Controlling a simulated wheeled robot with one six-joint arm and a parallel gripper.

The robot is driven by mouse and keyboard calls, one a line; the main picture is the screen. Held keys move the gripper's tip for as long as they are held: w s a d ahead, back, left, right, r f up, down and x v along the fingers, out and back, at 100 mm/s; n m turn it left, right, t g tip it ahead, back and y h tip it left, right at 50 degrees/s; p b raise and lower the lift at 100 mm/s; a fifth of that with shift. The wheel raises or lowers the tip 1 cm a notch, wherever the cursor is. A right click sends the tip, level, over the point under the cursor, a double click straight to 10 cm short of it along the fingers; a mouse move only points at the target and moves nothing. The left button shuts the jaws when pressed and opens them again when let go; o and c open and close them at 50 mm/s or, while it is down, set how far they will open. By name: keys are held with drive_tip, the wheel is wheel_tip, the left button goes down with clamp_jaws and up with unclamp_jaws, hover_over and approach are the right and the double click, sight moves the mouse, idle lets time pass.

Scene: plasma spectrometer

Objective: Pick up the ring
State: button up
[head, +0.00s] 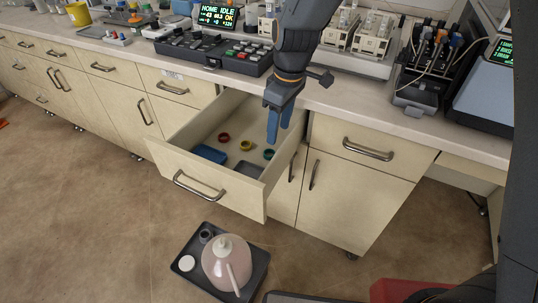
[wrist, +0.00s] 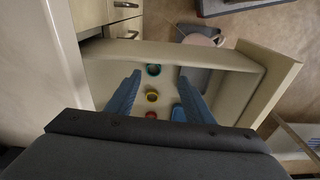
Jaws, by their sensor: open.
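Three small rings lie in a row on the floor of the open drawer (head: 205,184): a red ring (head: 224,138), a yellow ring (head: 246,146) and a teal ring (head: 269,154). My gripper (head: 279,125) points down above the drawer's right side, with its blue fingers apart and nothing between them. In the wrist view, the teal ring (wrist: 153,70) shows between the fingertips (wrist: 160,73), nearer the left one, and lies below them. The yellow ring (wrist: 152,96) and the red ring (wrist: 151,115) show closer to the gripper body; the red one is partly hidden by it.
The drawer also holds a blue tray (head: 208,154) and a grey tray (head: 248,170). The counter (head: 330,97) above carries instruments. A pink jug (head: 226,265) stands in a dark tray on the floor.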

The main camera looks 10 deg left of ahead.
sight(272, 155)
drive_tip(key=shift+n, duration=0.4)
drive_tip(key=shift+w+a+f+b, duration=0.2)
drive_tip(key=shift+a+f+b, duration=0.1)
drive_tip(key=shift+f, duration=0.65)
drive_tip(key=shift+w+a+f+b, duration=0.25)
drive_tip(key=shift+a+f, duration=0.1)
drive_tip(key=shift+f, duration=0.55)
drive_tip(key=shift+w+a+f+b, duration=0.2)
drive_tip(key=shift+a+f+b, duration=0.1)
drive_tip(key=shift+f, duration=0.65)
drive_tip(key=shift+w+a+f+p, duration=0.1)
drive_tip(key=shift+w+f, duration=0.1)
drive_tip(key=shift+f, duration=0.7)
drive_tip(key=shift+w+a+f+p, duration=0.1)
drive_tip(key=shift+w+a+f, duration=0.05)
drive_tip(key=shift+f, duration=0.7)
drive_tip(key=shift+w+a+f+p, duration=0.1)
drive_tip(key=shift+w+f, duration=0.1)
drive_tip(key=shift+f, duration=0.7)
drive_tip(key=c, duration=1.1)
